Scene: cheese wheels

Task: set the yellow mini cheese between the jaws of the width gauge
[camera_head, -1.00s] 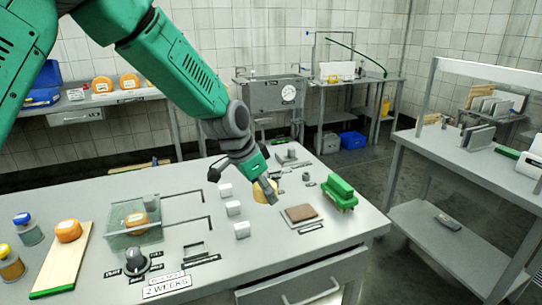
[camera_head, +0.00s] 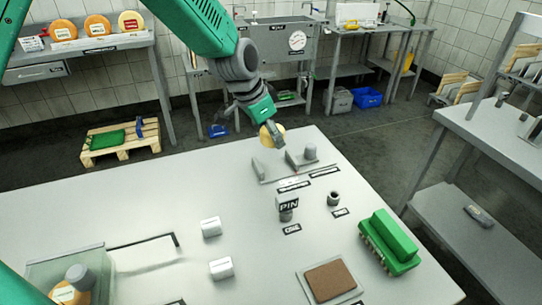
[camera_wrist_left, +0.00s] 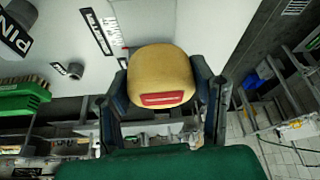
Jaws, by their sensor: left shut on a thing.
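The yellow mini cheese (camera_wrist_left: 160,72), a rounded wheel with a red label, fills the space between the two dark fingers of my left gripper in the left wrist view. In the head view my left gripper (camera_head: 271,134) is shut on it, and the cheese (camera_head: 278,132) shows only in part behind the fingers. They are at the table's far edge, just behind the width gauge (camera_head: 290,178). The gauge has a low grey block at its left and a block with a round knob at its right. The cheese is not between these jaws. My right gripper is out of view.
A PIN post (camera_head: 288,206) and a small dark cup (camera_head: 334,198) stand in front of the gauge. A green brush (camera_head: 390,243) and a brown pad (camera_head: 330,281) are at the right front. Two white blocks (camera_head: 211,227) stand at mid-table.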

